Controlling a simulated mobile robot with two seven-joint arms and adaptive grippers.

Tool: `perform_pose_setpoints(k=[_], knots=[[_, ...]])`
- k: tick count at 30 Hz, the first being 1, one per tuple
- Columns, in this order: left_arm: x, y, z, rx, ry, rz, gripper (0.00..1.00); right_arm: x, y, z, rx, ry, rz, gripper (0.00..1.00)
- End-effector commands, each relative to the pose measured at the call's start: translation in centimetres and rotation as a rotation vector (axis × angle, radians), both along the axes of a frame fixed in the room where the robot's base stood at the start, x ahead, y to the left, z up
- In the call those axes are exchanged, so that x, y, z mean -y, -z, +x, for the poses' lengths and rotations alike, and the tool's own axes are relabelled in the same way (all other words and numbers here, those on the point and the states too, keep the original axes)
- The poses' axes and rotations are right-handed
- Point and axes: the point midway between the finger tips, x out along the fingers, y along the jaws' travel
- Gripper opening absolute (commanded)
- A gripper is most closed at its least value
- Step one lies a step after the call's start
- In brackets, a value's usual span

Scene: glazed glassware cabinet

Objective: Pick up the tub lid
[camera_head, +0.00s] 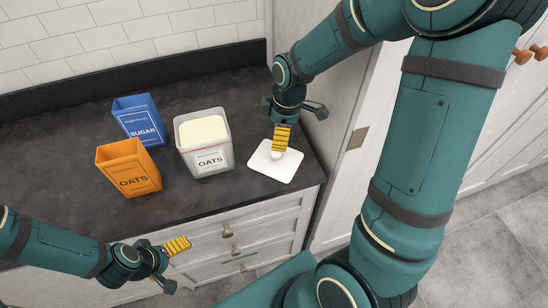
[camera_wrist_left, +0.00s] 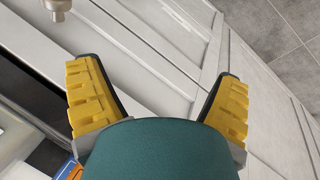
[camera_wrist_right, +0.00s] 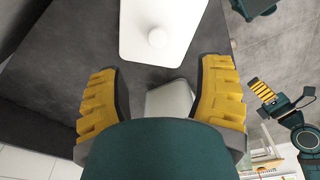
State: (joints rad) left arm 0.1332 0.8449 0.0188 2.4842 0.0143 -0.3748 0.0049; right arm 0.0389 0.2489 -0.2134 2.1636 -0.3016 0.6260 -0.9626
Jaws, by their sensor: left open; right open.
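The tub lid (camera_head: 285,170) is a white, rounded square plate with a small round knob on top. It lies flat on the dark counter to the right of the tub. My right gripper (camera_head: 279,150) is just above the lid, near its knob, open and empty. In the right wrist view the lid (camera_wrist_right: 180,30) lies beyond the open fingers (camera_wrist_right: 158,95), with the knob visible. My left gripper (camera_head: 172,262) is open in front of the drawers, away from the lid; the left wrist view shows its fingers apart (camera_wrist_left: 158,95) with nothing between them.
An orange OATS box (camera_head: 130,178) and a blue SUGAR box (camera_head: 142,128) stand further left. The counter's front edge (camera_head: 215,214) and a cabinet side panel bound the lid's area.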

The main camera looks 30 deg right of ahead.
Motion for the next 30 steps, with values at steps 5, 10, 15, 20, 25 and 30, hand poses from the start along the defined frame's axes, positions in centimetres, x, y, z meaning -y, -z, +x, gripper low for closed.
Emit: perform_pose_setpoints(k=[5,10,15,20,25,30], knots=[[0.0,0.6,0.0,0.000,0.000,0.001,0.92,-0.4,3.4,0.2,-0.002,0.000,0.000,0.66],[0.1,0.8,0.0,0.000,0.000,0.002,0.92,-0.5,4.9,0.3,-0.001,0.001,0.001,0.66],[0.1,0.9,0.0,0.000,0.000,0.002,0.92,-0.5,6.1,0.4,-0.002,0.001,0.000,0.66],[0.1,1.3,0.0,0.000,0.001,0.002,0.92,-0.6,8.5,0.6,-0.002,0.000,0.000,0.66],[0.1,1.5,0.0,0.000,0.001,0.003,0.92,-0.7,10.0,0.8,0.000,0.001,0.000,0.66],[0.1,1.4,0.0,0.000,0.001,0.003,0.92,-0.7,10.2,0.8,0.002,0.001,0.000,0.66]])
